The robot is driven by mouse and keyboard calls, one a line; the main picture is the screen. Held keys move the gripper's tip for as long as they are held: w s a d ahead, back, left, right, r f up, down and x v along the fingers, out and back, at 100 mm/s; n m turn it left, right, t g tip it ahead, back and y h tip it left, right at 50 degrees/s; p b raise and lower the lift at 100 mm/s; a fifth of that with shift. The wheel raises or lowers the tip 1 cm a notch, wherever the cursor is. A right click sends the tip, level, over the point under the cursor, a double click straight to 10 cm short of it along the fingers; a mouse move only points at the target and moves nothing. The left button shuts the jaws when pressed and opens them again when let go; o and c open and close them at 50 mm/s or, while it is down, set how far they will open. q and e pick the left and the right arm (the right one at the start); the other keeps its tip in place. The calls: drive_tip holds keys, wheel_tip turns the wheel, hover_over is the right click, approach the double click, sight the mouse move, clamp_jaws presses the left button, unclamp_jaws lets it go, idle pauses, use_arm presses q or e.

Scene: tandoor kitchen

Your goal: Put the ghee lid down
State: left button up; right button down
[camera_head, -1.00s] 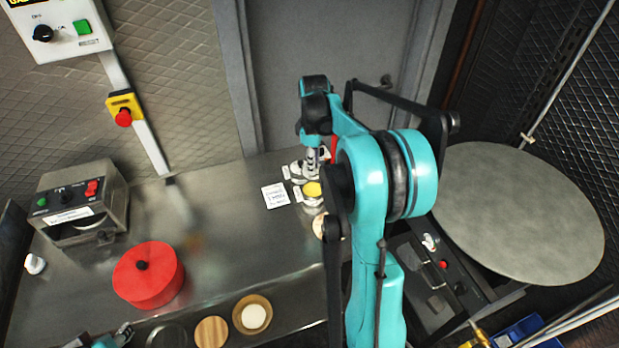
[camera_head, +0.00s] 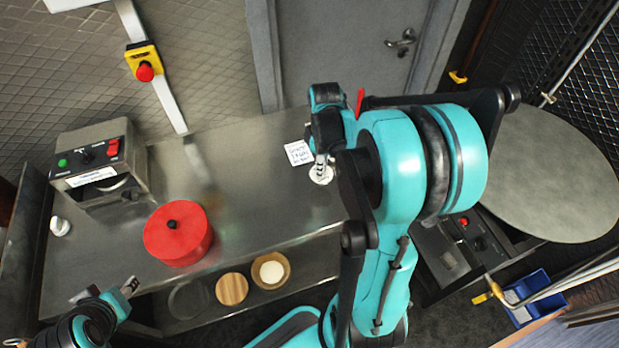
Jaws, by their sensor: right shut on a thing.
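My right gripper (camera_head: 322,164) reaches over the steel counter, near its back edge beside a small written card. It is shut on a small pale disc, the ghee lid (camera_head: 321,177), which shows just under the fingertips. I cannot tell whether the lid touches the counter. The ghee pot is not visible; my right arm covers that part of the counter. My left gripper (camera_head: 130,287) is at the lower left, in front of the counter, away from the lid. Its fingers are too small to judge.
The steel counter (camera_head: 245,185) is clear left of the card (camera_head: 298,153). A red lidded pot (camera_head: 180,238) and a control box (camera_head: 100,165) stand at left. A wooden disc (camera_head: 231,289) and a bowl (camera_head: 270,271) sit along the front. A large round plate (camera_head: 550,175) is at right.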

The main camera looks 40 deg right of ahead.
sight(311, 170)
drive_tip(key=w, duration=0.1)
drive_tip(key=w+a+f, duration=0.1)
drive_tip(key=w+f, duration=0.1)
drive_tip(key=shift+a, duration=0.3)
wheel_tip(311, 170, down, 4)
drive_tip(key=shift+f+b, duration=0.1)
drive_tip(key=shift+b, duration=0.95)
drive_tip(key=c, duration=1.9)
unclamp_jaws()
drive_tip(key=shift+f, duration=0.1)
drive_tip(key=o, duration=0.4)
drive_tip(key=shift+o, duration=0.2)
